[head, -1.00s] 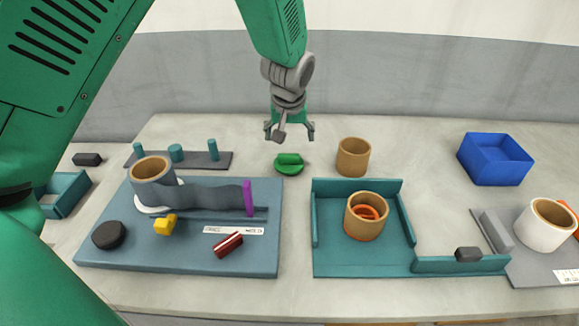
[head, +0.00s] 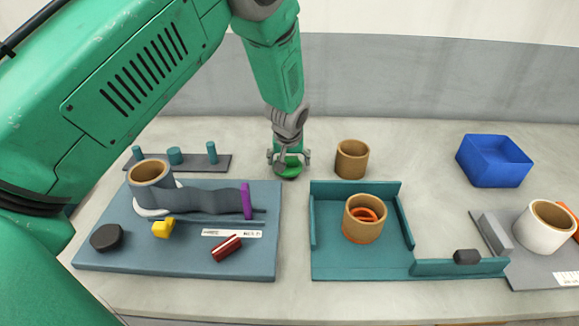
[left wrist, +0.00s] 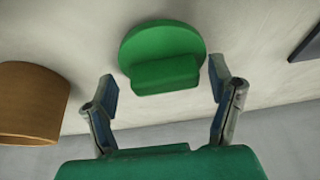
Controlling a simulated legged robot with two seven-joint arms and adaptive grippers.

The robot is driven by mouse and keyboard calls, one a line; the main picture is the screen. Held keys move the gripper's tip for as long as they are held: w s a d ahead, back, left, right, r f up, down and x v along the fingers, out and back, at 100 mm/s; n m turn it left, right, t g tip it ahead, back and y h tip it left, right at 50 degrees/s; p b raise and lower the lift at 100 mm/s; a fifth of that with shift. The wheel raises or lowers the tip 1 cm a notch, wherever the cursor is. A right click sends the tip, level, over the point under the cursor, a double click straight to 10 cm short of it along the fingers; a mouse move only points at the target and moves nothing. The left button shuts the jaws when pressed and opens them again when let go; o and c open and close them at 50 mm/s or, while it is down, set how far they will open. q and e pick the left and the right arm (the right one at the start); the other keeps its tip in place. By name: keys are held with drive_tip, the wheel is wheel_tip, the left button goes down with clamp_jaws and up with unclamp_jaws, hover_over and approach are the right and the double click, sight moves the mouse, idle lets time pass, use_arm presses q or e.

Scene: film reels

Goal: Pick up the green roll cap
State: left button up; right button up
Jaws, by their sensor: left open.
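The green roll cap (head: 288,172) is a round disc with a raised bar handle. It lies on the table behind the blue-grey board. In the left wrist view the cap (left wrist: 162,50) shows just beyond my fingertips, with its bar across the gap between them. My left gripper (head: 289,157) is directly above the cap and open, with nothing held. In the left wrist view the two fingers of my left gripper (left wrist: 165,90) stand apart on either side of the bar's near edge. In the head view the gripper partly hides the cap. My right gripper is not in view.
A brown ring (head: 352,159) stands on the table right of the cap. The blue-grey board (head: 130,245) is in front, holding a grey roll with a purple end. A teal tray (head: 340,262) and a blue bin (head: 493,162) are to the right. A pegged strip (head: 190,162) is left.

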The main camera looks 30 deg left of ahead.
use_arm(q)
drive_tip(key=shift+a, duration=0.2)
drive_tip(key=c, duration=1.2)
drive_tip(key=shift+s, duration=0.1)
drive_tip(key=shift+c, duration=0.2)
drive_tip(key=shift+f, duration=0.1)
